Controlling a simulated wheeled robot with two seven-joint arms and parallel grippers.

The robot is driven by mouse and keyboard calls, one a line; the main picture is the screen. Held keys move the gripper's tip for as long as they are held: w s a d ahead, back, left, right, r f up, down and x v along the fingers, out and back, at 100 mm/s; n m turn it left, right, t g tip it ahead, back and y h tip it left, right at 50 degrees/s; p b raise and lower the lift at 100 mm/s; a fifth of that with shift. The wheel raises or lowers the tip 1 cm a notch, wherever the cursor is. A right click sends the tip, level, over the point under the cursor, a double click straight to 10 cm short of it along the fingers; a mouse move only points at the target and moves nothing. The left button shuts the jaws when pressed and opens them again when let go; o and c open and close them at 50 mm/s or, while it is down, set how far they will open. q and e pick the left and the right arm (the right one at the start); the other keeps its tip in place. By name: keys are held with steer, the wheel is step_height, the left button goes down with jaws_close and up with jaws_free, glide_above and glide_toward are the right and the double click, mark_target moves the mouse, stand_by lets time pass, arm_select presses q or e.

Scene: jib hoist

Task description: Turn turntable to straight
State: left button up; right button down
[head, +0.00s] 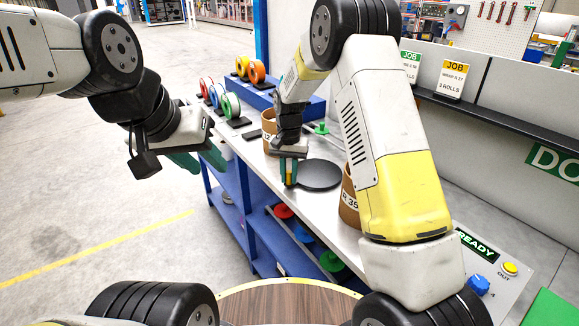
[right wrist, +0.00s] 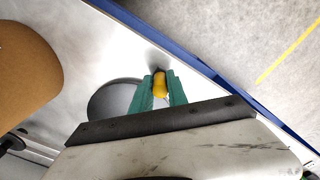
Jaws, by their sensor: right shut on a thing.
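The turntable is a dark round disc (head: 320,175) lying on the bench top; it shows as a grey disc in the right wrist view (right wrist: 108,97). My right gripper (head: 289,174) is over the bench at the disc's left edge. In the right wrist view its green fingers (right wrist: 160,90) are shut on a yellow handle (right wrist: 160,84) beside the disc. How the handle joins the disc is hidden. My left gripper (head: 180,163) hangs empty left of the bench, its green fingers apart.
Brown cardboard cores (head: 349,205) stand right of the disc and behind my right gripper (head: 268,124). Several coloured ribbon rolls (head: 230,105) stand at the bench's far end. A blue knob (head: 477,285) and yellow OUT button (head: 510,269) are at the near right. The left floor is open.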

steer(key=shift+r, duration=0.1)
steer(key=c, duration=1.3)
jaws_free()
steer(key=shift+r, duration=3.85)
